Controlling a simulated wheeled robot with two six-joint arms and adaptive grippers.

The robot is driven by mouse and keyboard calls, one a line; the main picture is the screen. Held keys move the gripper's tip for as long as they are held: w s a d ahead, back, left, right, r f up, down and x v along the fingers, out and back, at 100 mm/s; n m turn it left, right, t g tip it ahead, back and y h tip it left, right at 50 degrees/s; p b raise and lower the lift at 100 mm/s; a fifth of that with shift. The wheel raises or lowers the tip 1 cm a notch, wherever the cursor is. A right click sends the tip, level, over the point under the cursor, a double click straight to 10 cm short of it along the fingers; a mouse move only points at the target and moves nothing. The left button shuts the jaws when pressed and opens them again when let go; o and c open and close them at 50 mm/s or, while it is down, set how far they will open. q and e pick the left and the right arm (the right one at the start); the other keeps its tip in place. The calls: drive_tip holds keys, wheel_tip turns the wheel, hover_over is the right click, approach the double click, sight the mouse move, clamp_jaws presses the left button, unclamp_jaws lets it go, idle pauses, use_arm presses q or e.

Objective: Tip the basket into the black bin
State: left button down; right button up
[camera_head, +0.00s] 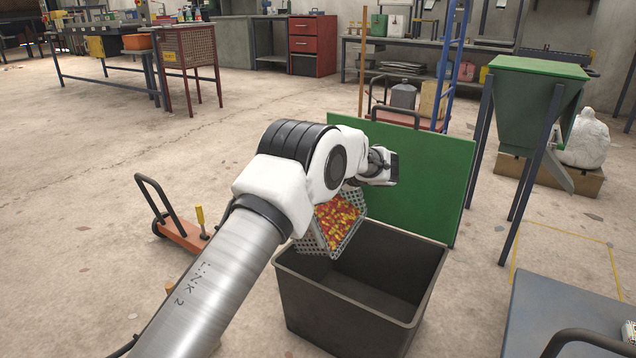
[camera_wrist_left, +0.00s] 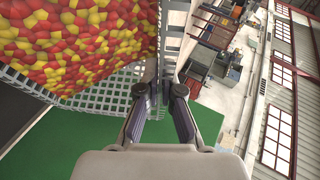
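The basket (camera_head: 316,240) is a light grey grid basket full of small red and yellow pieces (camera_head: 338,220). In the head view it hangs tilted over the back left part of the open black bin (camera_head: 350,325). The bin stands on the floor; its inside is dark and seems empty. In the left wrist view my left gripper (camera_wrist_left: 159,92) has its two fingers closed on the basket's grid wall (camera_wrist_left: 92,92), with the pieces at upper left. In the head view my arm hides these fingers and part of the basket. My right gripper is not in view.
A green panel (camera_head: 420,185) stands upright just behind the bin. An orange cart (camera_head: 182,235) with a black handle is left of the bin. A grey table (camera_head: 555,310) is at the lower right, and a green hopper (camera_head: 535,100) on legs stands behind it.

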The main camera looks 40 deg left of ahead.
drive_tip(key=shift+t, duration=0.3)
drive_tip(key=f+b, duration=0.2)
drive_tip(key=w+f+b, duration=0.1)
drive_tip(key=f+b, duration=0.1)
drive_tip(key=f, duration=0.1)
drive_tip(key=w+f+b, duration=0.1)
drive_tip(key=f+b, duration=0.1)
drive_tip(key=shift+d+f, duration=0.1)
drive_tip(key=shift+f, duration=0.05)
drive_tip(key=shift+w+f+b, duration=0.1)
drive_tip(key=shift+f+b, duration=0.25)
drive_tip(key=shift+b, duration=0.1)
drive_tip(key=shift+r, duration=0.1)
use_arm(q)
drive_tip(key=w+d+f+m+t+y, duration=0.1)
drive_tip(key=w+d+f+m+y, duration=0.1)
drive_tip(key=d+y, duration=0.5)
drive_tip(key=d+f, duration=0.1)
drive_tip(key=d, duration=0.4)
drive_tip(key=shift+f+m+t+y, duration=0.15)
drive_tip(key=shift+m+t+y, duration=0.15)
drive_tip(key=shift+m, duration=0.1)
drive_tip(key=shift+d, duration=0.15)
